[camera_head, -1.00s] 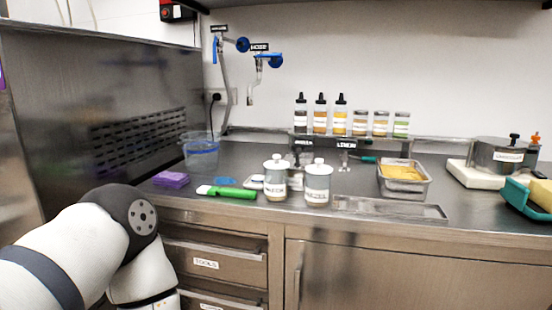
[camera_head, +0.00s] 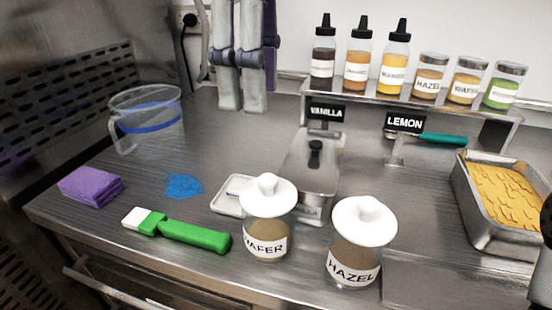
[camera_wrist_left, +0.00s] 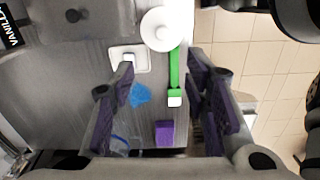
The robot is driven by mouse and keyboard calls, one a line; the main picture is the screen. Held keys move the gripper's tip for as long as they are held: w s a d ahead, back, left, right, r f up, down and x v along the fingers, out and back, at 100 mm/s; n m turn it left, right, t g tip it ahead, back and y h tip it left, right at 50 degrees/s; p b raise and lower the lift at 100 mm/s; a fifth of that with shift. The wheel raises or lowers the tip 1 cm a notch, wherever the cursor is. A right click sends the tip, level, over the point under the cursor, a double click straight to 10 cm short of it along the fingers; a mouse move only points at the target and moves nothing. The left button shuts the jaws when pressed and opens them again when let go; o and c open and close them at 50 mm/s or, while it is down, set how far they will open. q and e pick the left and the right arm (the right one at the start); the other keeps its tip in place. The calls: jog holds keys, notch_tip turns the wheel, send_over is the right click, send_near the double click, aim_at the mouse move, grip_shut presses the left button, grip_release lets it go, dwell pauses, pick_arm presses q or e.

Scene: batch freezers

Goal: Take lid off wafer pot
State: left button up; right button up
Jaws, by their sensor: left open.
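The wafer pot (camera_head: 268,243) stands upright near the bench's front edge. It has a clear body, a label reading WAFER and a white lid (camera_head: 267,193) with a round knob, which sits on it. The lid also shows from above in the left wrist view (camera_wrist_left: 160,30). My left gripper (camera_head: 242,106) points down over the back of the bench, behind and above the pot. In the left wrist view its purple-padded fingers (camera_wrist_left: 160,68) are spread wide and empty, and the lid lies beyond their tips. My right gripper is not in view.
The lidded hazel pot (camera_head: 355,255) stands close at the wafer pot's right. A white dish (camera_head: 226,203) lies behind it, and a green-handled brush (camera_head: 190,234) to its left. Farther left are a purple sponge (camera_head: 91,186) and clear jug (camera_head: 146,125). A bottle shelf (camera_head: 400,103) stands behind.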

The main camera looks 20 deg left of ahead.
aim_at(268, 178)
pick_arm(q)
jog(key=f, duration=0.7)
jog(key=d+f, duration=0.1)
jog(key=f, duration=0.2)
jog(key=shift+s+d+f, duration=0.1)
jog(key=shift+s+f, duration=0.25)
jog(key=shift+f, duration=0.3)
jog(key=shift+w, duration=0.1)
jog(key=c, duration=0.9)
